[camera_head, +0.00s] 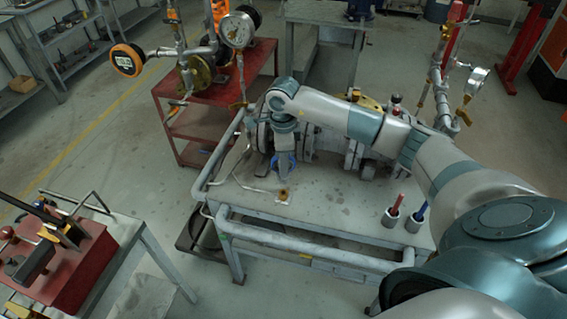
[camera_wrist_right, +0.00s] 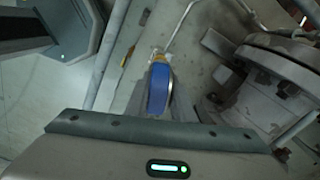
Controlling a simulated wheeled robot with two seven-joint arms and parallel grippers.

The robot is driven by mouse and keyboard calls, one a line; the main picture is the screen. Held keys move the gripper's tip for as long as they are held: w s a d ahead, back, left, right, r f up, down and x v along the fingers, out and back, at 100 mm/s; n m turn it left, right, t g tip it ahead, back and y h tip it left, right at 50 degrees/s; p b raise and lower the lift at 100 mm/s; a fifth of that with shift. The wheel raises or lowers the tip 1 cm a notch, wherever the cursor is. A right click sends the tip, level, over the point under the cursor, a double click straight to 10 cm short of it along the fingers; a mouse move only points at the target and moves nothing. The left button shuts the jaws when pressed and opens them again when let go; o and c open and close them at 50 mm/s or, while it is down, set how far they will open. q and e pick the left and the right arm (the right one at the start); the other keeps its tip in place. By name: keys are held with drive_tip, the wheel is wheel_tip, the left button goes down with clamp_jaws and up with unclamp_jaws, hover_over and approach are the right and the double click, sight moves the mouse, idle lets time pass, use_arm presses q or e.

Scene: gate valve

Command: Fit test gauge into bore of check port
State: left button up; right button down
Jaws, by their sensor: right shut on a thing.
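My right gripper (camera_head: 284,172) points down over the grey valve bench, shut on a blue round-bodied piece, which I take to be the test gauge. The gauge shows as a blue patch in the head view (camera_head: 275,164) and as a blue disc seen edge-on between the fingers in the right wrist view (camera_wrist_right: 158,88). A small brass fitting on a pale plate (camera_head: 283,195), perhaps the check port, is on the bench just in front of the gripper. The gauge looks apart from it. Its bore is too small to make out. My left gripper is out of view.
The large grey valve body (camera_wrist_right: 270,85) stands close beside the gripper, partly hidden behind my arm. A pipe rail (camera_head: 300,245) runs along the bench's front edge. Two cups with red (camera_head: 397,205) and blue (camera_head: 420,211) handles stand at the right. The front middle is mostly clear.

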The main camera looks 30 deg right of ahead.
sight(283, 183)
drive_tip(key=shift+f, duration=0.1)
drive_tip(key=shift+f+b, duration=0.85)
drive_tip(key=shift+f, duration=1.1)
drive_tip(key=shift+f+b, duration=1.05)
drive_tip(key=shift+f, duration=0.05)
drive_tip(key=shift+b, duration=0.5)
drive_tip(key=shift+f+b, duration=1.25)
drive_tip(key=shift+b, duration=0.3)
idle(1.7)
idle(0.4)
drive_tip(key=c, duration=1)
unclamp_jaws()
